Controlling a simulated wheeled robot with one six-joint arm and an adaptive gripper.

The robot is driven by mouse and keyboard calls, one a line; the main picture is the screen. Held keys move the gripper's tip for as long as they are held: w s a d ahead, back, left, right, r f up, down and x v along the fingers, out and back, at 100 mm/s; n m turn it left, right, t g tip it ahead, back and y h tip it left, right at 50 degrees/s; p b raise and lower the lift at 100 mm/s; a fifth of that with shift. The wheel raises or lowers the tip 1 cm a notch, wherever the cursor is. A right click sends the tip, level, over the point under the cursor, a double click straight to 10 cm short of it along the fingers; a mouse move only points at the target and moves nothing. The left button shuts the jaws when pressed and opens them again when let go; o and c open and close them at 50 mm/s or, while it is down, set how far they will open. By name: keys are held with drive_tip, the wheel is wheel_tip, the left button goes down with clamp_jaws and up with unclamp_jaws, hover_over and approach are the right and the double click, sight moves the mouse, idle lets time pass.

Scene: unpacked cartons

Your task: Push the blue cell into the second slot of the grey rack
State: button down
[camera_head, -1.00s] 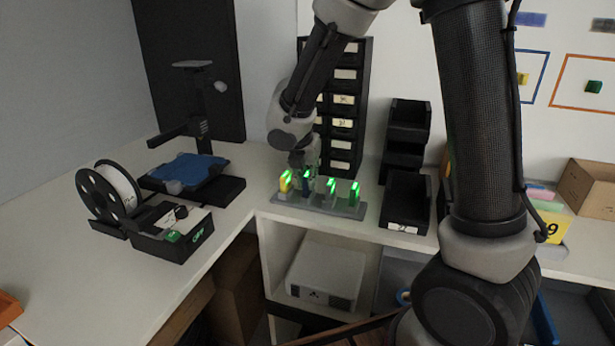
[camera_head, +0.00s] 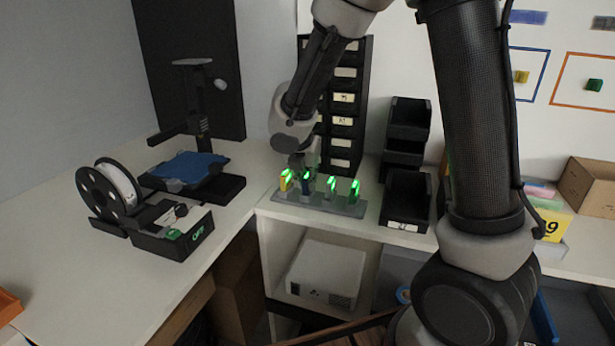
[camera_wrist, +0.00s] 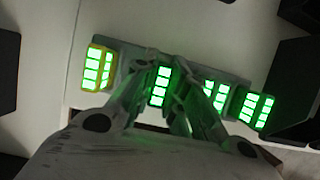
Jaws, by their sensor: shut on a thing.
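The grey rack (camera_head: 325,205) stands near the front edge of the white counter, with a row of cells upright in it, their tops lit green. The blue cell (camera_head: 306,184) is second from the left, between a yellow cell (camera_head: 286,181) and another lit cell (camera_head: 331,188). My gripper (camera_wrist: 174,74) is shut around the blue cell, whose lit top (camera_wrist: 160,86) shows between the fingers in the wrist view. In the head view my gripper (camera_head: 303,166) is right above the rack's second position. The cell's lower end is hidden, so I cannot tell how deep it sits.
A green cell (camera_head: 354,191) fills the rack's right end. Black bins (camera_head: 405,200) stand just right of the rack, and a tall black drawer tower (camera_head: 345,120) is behind it. A 3D printer (camera_head: 195,180) is at the left.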

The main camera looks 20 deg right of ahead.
drive_tip(key=c, duration=1.4)
unclamp_jaws()
drive_tip(key=shift+o, duration=0.2)
drive_tip(key=v, duration=1.1)
drive_tip(key=s+d+r+m+y, duration=0.1)
drive_tip(key=s+d+r+m, duration=0.1)
drive_tip(key=s+d+m, duration=0.6)
drive_tip(key=s+d+r+m+y, duration=0.1)
drive_tip(key=s+d+r+m, duration=0.2)
drive_tip(key=s+d+m, duration=0.6)
drive_tip(key=s+m, duration=0.6)
drive_tip(key=m, duration=0.5)
drive_tip(key=shift+d+r+m+t+y, duration=0.25)
drive_tip(key=shift+r+m+t+y, duration=0.05)
drive_tip(key=shift+m+y, duration=0.1)
